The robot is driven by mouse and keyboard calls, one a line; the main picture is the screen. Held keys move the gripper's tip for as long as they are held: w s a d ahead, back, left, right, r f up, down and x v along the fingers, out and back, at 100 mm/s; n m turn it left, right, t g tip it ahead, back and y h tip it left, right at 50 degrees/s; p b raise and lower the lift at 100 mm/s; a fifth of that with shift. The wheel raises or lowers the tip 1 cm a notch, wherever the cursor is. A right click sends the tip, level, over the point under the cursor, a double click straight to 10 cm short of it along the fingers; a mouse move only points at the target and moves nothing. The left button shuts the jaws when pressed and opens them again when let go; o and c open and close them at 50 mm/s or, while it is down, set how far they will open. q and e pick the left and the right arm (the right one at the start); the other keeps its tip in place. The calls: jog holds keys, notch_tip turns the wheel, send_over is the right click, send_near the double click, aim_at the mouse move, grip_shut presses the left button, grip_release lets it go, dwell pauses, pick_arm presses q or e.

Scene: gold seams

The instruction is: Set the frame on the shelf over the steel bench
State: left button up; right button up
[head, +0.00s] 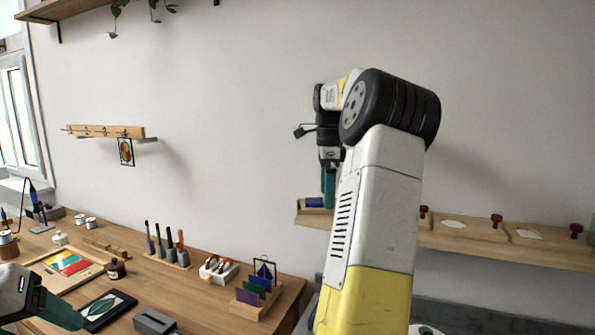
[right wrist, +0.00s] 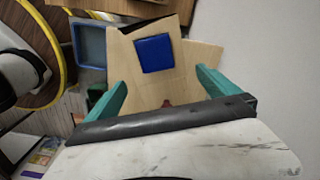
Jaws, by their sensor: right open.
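A dark frame with a green leaf in it (head: 108,308) lies flat on the wooden table at lower left. My left gripper (head: 60,312) is at the lower left edge, just left of the frame; only part of it shows, and its opening is unclear. My right gripper (head: 328,188) is at the shelf's left end, above a blue pad (head: 314,202). In the right wrist view its fingers are open and empty, with the blue pad (right wrist: 154,54) beyond them.
Red-knobbed stamps (head: 497,220) and pale pieces stand along the shelf. The table holds a tool rack (head: 168,258), a white box (head: 218,270), a colour-card holder (head: 257,300) and a tray with coloured glass (head: 66,264). A peg rail (head: 105,131) hangs on the wall.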

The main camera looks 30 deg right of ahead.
notch_tip(320, 180, up, 10)
jog(key=s+a+r+n+t, duration=0.1)
jog(key=a+n, duration=0.6)
jog(key=a, duration=0.5)
jog(key=s+a+f+n+t+y, duration=0.2)
jog(key=s+a+f+n+t, duration=0.3)
jog(key=s+a+f+n, duration=1)
jog(key=s+a+n, duration=0.2)
jog(key=s+a, duration=0.1)
jog(key=shift+s+a, duration=0.4)
jog(key=shift+f, duration=0.1)
